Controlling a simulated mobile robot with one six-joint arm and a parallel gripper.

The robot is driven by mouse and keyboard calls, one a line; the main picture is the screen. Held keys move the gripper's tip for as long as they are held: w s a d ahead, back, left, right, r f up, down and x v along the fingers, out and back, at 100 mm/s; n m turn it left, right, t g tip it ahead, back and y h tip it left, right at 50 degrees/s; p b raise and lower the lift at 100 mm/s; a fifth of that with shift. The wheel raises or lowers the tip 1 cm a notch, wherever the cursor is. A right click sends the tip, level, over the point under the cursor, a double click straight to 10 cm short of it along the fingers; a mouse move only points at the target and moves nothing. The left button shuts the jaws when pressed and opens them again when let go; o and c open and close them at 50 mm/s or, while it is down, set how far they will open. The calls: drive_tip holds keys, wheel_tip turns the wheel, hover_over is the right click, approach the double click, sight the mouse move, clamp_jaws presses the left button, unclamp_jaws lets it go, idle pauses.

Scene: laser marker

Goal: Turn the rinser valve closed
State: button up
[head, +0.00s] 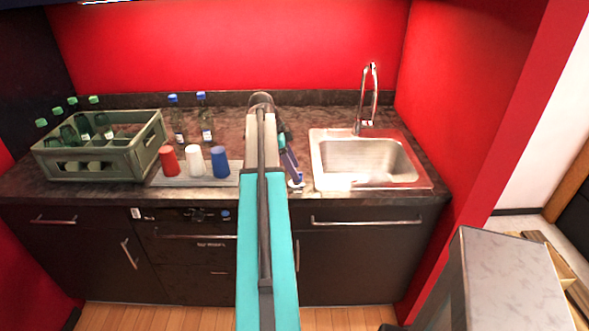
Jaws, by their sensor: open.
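My arm reaches up the middle of the picture over the counter. My gripper (294,172) shows only in small part past the right side of the arm, low over the counter just left of the sink. It is open, and I see nothing held in it. A small pale, round piece (297,184) sits on the counter right at the gripper's tip. It may be part of the rinser, but it is too small to tell. The valve's handle and its angle cannot be made out, and I cannot tell whether the gripper touches it.
A steel sink (372,160) with a tall tap (370,95) is on the right. On the left are a green bottle crate (52,165), red (169,159), white (194,160) and blue (220,161) cups on a tray (165,180), and two bottles (206,125) behind.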

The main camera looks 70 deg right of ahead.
drive_tip(key=shift+x, duration=0.9)
drive_tip(key=c, duration=1)
